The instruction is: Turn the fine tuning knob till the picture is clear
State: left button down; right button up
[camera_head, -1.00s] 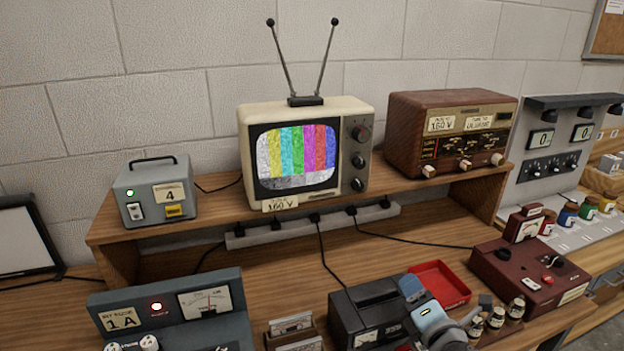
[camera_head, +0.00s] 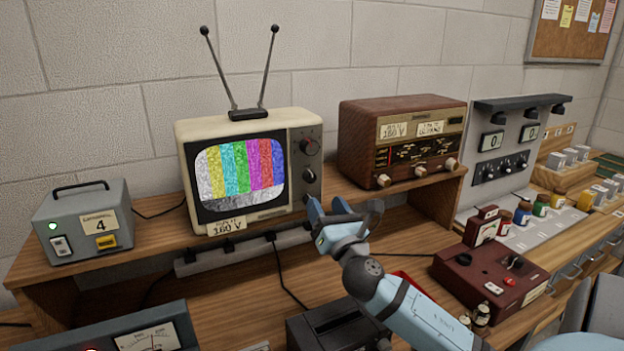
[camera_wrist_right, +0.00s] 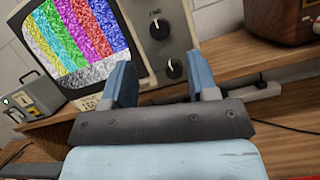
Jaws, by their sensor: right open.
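The cream television (camera_head: 300,127) stands on the wooden shelf. Its screen (camera_head: 240,174) shows colour bars covered with grainy noise. Dark knobs run down the panel at the screen's right: an upper knob (camera_head: 309,147) and a middle knob (camera_head: 308,175); the lowest is hidden behind my gripper in the head view. The wrist view shows two knobs, one higher (camera_wrist_right: 160,28) and one lower (camera_wrist_right: 174,68); their labels are too small to read surely. My right gripper (camera_head: 343,208) is open and empty in front of the panel's lower part. My left gripper is out of view.
A brown radio (camera_head: 358,140) stands right of the television, a grey power box (camera_head: 85,222) left. A power strip (camera_head: 250,246) with cables runs below the television. A dark box (camera_head: 335,325) and a maroon instrument (camera_head: 490,272) stand on the lower bench.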

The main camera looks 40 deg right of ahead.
aim_at(312, 180)
jog(key=p+x, duration=0.1)
jog(key=x, duration=0.6)
jog(key=shift+w, duration=0.15)
jog(key=c, duration=0.9)
